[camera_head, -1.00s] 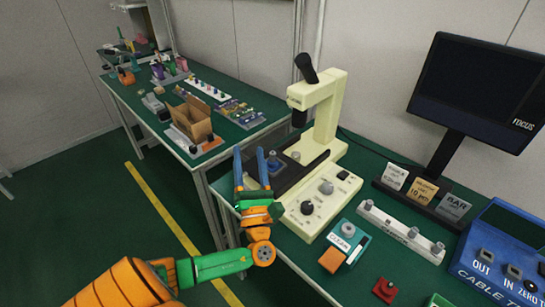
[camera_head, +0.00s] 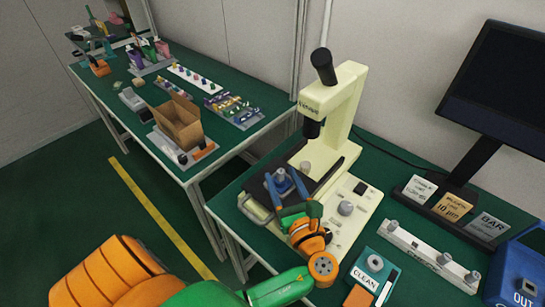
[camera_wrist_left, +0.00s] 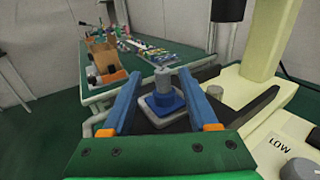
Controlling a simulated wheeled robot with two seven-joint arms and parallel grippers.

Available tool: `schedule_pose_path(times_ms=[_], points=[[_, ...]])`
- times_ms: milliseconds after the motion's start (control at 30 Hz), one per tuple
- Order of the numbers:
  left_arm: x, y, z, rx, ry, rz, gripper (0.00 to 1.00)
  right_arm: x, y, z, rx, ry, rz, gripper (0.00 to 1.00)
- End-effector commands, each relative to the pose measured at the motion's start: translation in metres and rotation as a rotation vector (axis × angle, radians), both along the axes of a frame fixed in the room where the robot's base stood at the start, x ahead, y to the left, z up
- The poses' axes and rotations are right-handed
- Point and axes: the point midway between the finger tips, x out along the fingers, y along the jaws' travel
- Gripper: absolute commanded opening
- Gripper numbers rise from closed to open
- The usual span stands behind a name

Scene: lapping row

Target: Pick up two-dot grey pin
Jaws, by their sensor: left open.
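A grey pin (camera_head: 280,175) stands upright in a blue block on a pale tray at the left of the microscope's dark stage. In the left wrist view the pin (camera_wrist_left: 162,79) rises from the blue block (camera_wrist_left: 165,103). Its dots are too small to make out. My left gripper (camera_head: 283,180) is open, with its blue fingers on either side of the pin and block. In the wrist view there are gaps between the fingers and the pin. My right gripper is not in view.
The cream microscope (camera_head: 340,110) stands just behind and right. A short grey post (camera_head: 305,167) is on its stage. A CLEAN block (camera_head: 371,272), a white rail with grey pins (camera_head: 430,253) and a monitor (camera_head: 495,85) are to the right. A second bench (camera_head: 110,75) stands at left.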

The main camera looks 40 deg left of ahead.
Motion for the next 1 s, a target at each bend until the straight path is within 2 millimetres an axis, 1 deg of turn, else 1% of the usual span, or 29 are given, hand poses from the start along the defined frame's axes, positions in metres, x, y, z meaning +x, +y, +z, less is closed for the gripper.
schedule_pose_path(times_ms=[200, 333, 433, 600, 633, 667, 700, 767, 800, 833, 1000], points=[[0.023, 0.029, 0.004, 0.005, -0.001, 0.002, 0.59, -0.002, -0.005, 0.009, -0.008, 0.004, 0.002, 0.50], [0.037, 0.048, 0.002, 0.004, 0.001, 0.001, 0.59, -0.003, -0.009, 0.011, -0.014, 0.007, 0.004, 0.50], [0.041, 0.054, 0.001, 0.001, 0.000, 0.000, 0.59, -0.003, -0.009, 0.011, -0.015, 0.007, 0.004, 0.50], [0.041, 0.054, 0.001, 0.001, 0.001, -0.001, 0.59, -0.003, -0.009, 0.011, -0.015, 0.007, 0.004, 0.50], [0.041, 0.054, 0.001, 0.001, 0.001, -0.001, 0.54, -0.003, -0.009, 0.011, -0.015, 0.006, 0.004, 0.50], [0.041, 0.054, 0.001, 0.001, 0.001, -0.001, 0.46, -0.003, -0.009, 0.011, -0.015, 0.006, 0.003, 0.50], [0.041, 0.054, 0.001, 0.001, 0.001, -0.001, 0.35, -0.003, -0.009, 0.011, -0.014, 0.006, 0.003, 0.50], [0.041, 0.054, 0.001, 0.001, 0.002, -0.001, 0.19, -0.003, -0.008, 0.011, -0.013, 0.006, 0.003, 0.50], [0.041, 0.053, 0.001, 0.001, 0.002, -0.001, 0.08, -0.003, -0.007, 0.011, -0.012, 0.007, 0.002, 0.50], [0.041, 0.053, 0.001, 0.001, 0.002, -0.001, 0.00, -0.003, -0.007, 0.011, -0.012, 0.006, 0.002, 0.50], [0.041, 0.053, 0.001, 0.001, 0.002, -0.001, 0.00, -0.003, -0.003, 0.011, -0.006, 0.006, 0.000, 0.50]])
